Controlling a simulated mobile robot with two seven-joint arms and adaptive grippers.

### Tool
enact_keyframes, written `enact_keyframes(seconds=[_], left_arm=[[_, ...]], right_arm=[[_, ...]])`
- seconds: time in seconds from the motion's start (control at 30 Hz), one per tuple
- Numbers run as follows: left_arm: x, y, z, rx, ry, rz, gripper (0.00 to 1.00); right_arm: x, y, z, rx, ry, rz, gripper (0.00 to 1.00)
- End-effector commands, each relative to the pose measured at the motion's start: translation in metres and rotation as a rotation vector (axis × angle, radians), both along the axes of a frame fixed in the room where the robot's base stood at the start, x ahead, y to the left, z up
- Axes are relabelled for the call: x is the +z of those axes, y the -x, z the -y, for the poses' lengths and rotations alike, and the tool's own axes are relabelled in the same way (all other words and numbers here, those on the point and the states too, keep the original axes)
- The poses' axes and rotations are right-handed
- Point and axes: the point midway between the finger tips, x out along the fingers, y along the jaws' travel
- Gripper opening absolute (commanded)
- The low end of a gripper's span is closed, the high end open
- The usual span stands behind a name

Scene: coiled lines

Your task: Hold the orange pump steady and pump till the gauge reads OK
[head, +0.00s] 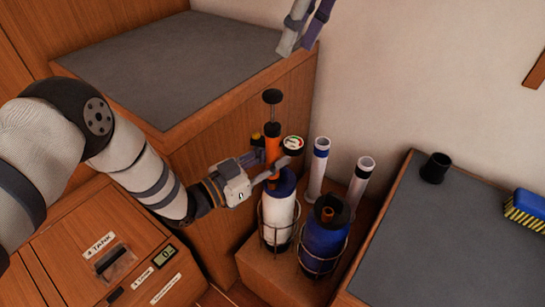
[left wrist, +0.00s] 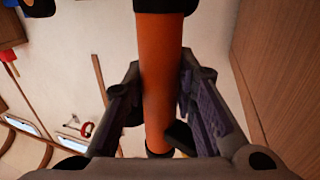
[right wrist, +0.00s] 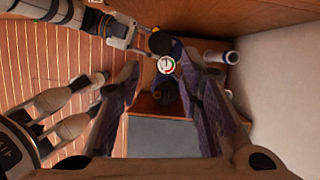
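The orange pump (head: 273,147) stands upright above a white bottle with a blue top (head: 280,210). Its black handle (head: 272,96) is raised on a thin rod. A round gauge (head: 292,143) with a white, red and green face sits beside it; its reading is too small to tell. My left gripper (head: 266,166) is shut around the orange barrel, which also fills the gap between its fingers in the left wrist view (left wrist: 160,70). My right gripper (head: 297,46) is open and empty above the pump. In the right wrist view the handle (right wrist: 160,43) and gauge (right wrist: 166,65) show beyond its fingers.
A blue bottle (head: 325,240) in a wire holder and two white tubes (head: 318,168) stand close right of the pump. A grey-topped counter on the right holds a black cup (head: 435,167) and a brush (head: 526,210). A bare grey counter (head: 165,70) lies behind left.

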Motion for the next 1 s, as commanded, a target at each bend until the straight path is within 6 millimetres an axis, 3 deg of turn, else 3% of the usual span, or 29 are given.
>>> enact_keyframes(seconds=[0.2, 0.37, 0.47, 0.8, 1.0], left_arm=[[0.000, 0.000, 0.000, 0.000, 0.000, 0.000, 0.00], [0.000, 0.000, 0.000, 0.000, 0.000, 0.000, 0.00], [0.000, 0.000, 0.000, 0.000, 0.000, 0.000, 0.00], [0.000, 0.000, 0.000, 0.000, 0.000, 0.000, 0.00], [0.000, 0.000, 0.000, 0.000, 0.000, 0.000, 0.00]], right_arm=[[0.000, 0.000, 0.000, 0.000, 0.000, 0.000, 0.33], [-0.001, 0.000, -0.002, 0.115, 0.030, 0.042, 0.00], [-0.003, -0.001, -0.006, 0.398, 0.106, 0.144, 0.00], [-0.005, -0.008, -0.024, 1.711, 0.496, 0.538, 0.00], [-0.002, -0.013, -0.032, 2.230, 0.667, 0.646, 0.00]])
